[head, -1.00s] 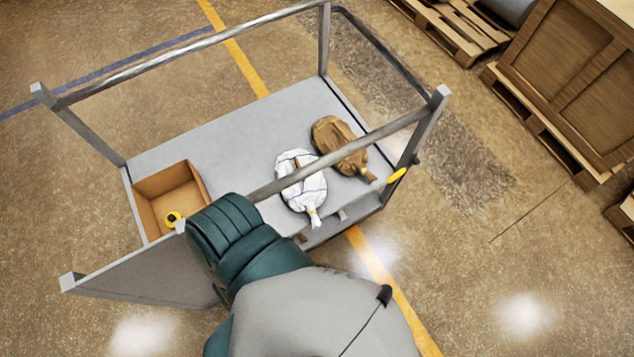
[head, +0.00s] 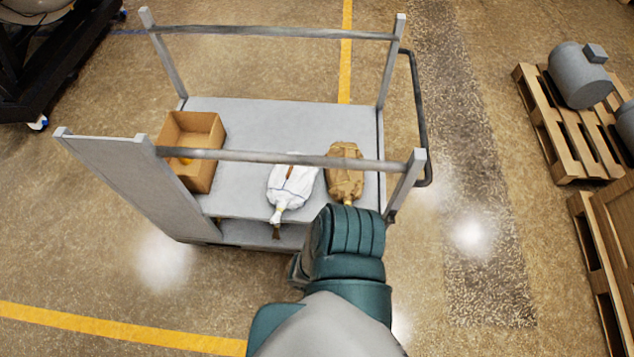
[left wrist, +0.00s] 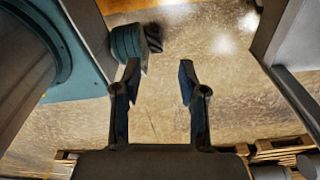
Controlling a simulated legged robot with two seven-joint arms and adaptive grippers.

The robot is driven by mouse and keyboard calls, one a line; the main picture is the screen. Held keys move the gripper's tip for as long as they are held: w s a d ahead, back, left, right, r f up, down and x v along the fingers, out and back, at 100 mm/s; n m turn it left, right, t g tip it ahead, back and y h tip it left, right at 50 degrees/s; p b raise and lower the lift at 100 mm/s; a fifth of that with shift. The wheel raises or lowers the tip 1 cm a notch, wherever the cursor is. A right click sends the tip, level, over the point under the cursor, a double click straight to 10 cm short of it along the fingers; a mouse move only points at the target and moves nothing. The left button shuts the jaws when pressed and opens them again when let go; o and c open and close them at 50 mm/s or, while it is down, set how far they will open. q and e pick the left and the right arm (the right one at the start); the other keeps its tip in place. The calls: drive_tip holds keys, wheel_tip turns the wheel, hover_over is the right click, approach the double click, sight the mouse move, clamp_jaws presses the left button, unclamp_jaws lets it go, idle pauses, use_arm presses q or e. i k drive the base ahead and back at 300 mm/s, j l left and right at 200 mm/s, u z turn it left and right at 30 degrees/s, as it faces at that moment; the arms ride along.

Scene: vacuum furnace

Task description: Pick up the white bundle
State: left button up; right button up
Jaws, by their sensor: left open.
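The white bundle (head: 288,188) lies on the grey deck of the cart (head: 240,125), near its front edge. Its tied neck points toward me, and the cart's front rail crosses in front of its far end. My left gripper (left wrist: 158,75) shows in the left wrist view, open and empty, with bare floor beyond its fingers. The bundle does not show in that view. Neither gripper shows in the head view, where a teal and grey arm part of mine is in front of the cart, below the bundles.
A brown bundle (head: 345,178) lies right of the white one. An open cardboard box (head: 205,172) with something yellow inside stands at the deck's left. The upper front rail (head: 250,155) and corner posts frame the deck. Pallets (head: 560,150) stand far right.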

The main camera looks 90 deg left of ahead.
sight(288, 186)
drive_tip(key=i+u, duration=0.65)
drive_tip(key=u, duration=0.25)
drive_tip(key=i+l+u, duration=0.25)
drive_tip(key=u, duration=0.15)
